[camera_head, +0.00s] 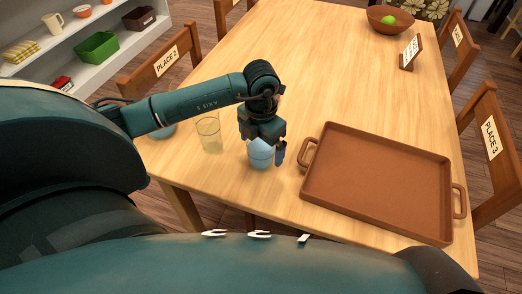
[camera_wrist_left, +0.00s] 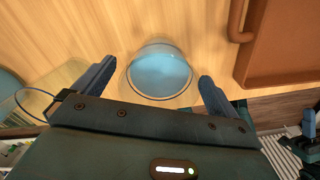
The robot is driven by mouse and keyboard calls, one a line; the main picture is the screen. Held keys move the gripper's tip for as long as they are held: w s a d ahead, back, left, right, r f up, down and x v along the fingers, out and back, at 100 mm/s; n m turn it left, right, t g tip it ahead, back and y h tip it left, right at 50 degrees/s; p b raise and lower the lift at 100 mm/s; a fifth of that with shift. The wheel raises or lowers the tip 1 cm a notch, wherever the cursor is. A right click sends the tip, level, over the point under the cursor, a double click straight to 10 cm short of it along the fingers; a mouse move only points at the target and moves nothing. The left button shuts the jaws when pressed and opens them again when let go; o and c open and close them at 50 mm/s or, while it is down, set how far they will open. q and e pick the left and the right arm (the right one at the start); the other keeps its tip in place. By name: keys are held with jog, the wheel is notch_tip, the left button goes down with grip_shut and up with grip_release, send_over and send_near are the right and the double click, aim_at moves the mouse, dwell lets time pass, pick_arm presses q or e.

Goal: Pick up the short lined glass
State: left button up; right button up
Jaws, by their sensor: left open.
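The short glass (camera_head: 260,155) is light blue and stands upright on the wooden table near its front edge. In the left wrist view the blue glass (camera_wrist_left: 160,72) lies between and slightly ahead of the two fingers. My left gripper (camera_head: 266,148) is open above and around the glass's upper part, one finger on its right side. The left wrist view shows the open gripper (camera_wrist_left: 156,76) with a gap to the glass on both sides; contact is not visible.
A taller, yellowish clear glass (camera_head: 209,136) stands close on the left, and a bluish dish (camera_head: 165,131) is partly hidden behind my arm. A brown tray (camera_head: 375,226) with handles lies to the right. A bowl (camera_head: 376,19) with a green fruit and a card (camera_head: 410,52) stand farther back. The table's middle is clear.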

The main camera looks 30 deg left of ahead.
pick_arm(q)
jog(key=shift+f, duration=0.7)
jog(key=shift+c, duration=0.5)
jog(key=c, duration=1.3)
jog(key=shift+r, duration=0.2)
jog(key=shift+r, duration=4.8)
jog(key=shift+r, duration=0.1)
